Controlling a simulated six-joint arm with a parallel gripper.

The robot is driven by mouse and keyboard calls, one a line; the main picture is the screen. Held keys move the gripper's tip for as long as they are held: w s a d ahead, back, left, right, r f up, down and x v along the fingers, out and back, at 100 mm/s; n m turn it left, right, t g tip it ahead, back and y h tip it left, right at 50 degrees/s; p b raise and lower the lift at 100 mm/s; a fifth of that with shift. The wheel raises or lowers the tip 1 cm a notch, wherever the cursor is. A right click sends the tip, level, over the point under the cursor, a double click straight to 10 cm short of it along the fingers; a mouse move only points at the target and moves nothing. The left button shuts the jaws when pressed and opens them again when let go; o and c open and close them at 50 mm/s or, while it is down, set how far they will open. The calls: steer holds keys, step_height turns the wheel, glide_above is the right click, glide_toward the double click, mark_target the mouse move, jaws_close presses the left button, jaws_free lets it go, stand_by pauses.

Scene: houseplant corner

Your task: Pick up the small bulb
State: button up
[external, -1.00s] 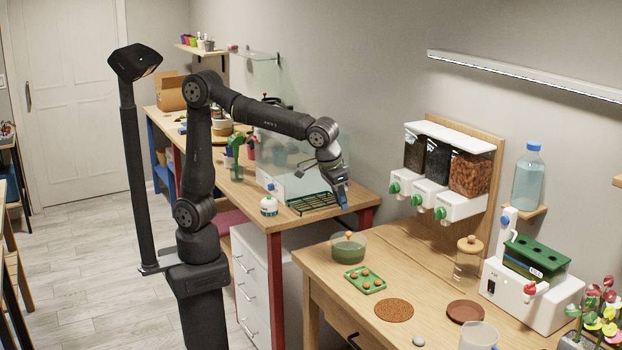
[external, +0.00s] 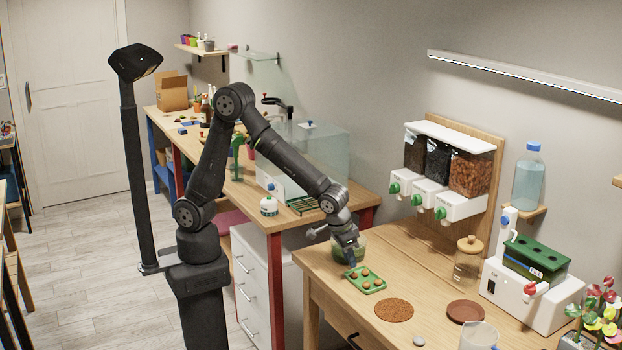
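Several small brown bulbs (external: 366,283) sit in a green tray (external: 379,289) on the near wooden table. They look alike in size, and I cannot tell which one is the small bulb. My gripper (external: 352,264) points down at the tray's back left edge, close above it. Its fingers are too small and dark to tell whether they are open or shut, or whether they touch a bulb. My gripper partly hides a glass bowl with green contents (external: 361,246) behind the tray.
A round cork mat (external: 394,309), a brown saucer (external: 465,312), a grey stone (external: 418,341) and a lidded jar (external: 467,262) stand to the right. Dispensers (external: 430,194) hang on the wall. Bare tabletop (external: 420,270) lies right of the tray.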

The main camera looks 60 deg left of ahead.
mark_target(354, 275)
steer(key=shift+x, duration=2.65)
steer(key=shift+a, duration=0.1)
steer(key=shift+c, duration=0.5)
jaws_close()
